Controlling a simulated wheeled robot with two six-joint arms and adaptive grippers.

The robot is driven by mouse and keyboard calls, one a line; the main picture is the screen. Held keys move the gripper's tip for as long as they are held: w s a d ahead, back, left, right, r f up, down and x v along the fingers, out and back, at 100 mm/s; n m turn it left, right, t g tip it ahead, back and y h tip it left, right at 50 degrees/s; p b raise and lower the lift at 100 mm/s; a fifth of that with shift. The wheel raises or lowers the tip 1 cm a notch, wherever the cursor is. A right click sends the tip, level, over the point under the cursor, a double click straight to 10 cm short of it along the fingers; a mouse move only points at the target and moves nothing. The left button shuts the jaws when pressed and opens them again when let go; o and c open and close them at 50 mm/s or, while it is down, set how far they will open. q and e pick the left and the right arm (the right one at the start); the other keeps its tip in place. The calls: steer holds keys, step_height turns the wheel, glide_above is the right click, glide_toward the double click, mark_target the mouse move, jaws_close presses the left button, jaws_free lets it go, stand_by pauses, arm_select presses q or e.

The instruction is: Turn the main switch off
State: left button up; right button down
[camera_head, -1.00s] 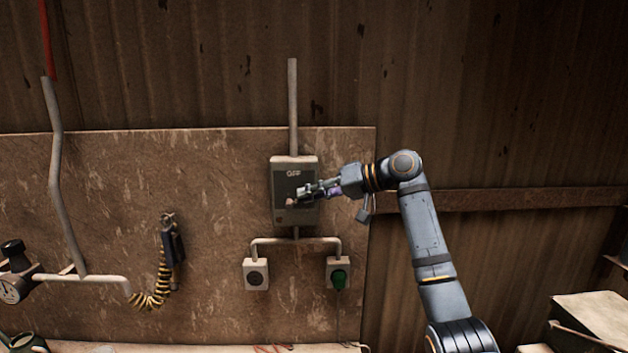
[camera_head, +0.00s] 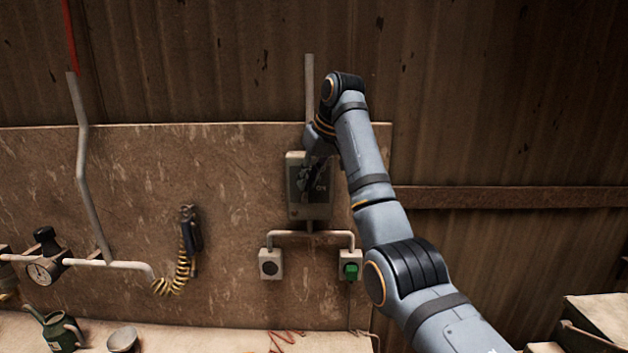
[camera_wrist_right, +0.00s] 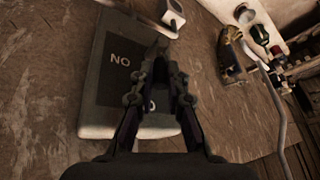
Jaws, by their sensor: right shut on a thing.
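The main switch is a grey box (camera_head: 311,213) with a dark face on the wall board. Its lettering "ON" (camera_head: 321,187) shows at the lower right of the face. The lettering also shows upside down in the right wrist view (camera_wrist_right: 120,59). My right gripper (camera_head: 306,190) reaches down from above onto the front of the box. In the wrist view its fingers (camera_wrist_right: 161,50) converge over the face and are shut on the switch handle, which the fingers mostly hide. My left gripper is not in view.
Below the box hang a grey socket (camera_head: 271,263) and a socket with a green plug (camera_head: 350,270). A coiled yellow-black hose (camera_head: 172,283) hangs left of it. A gauge (camera_head: 41,271) and a green can (camera_head: 60,331) are far left.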

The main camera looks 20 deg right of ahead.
steer(key=shift+w+a+h, duration=0.1)
steer(key=shift+a+h, duration=0.3)
steer(key=shift+h, duration=0.1)
stand_by(0.3)
steer(key=c, duration=1.6)
jaws_free()
steer(key=shift+c, duration=0.2)
steer(key=shift+w, duration=0.1)
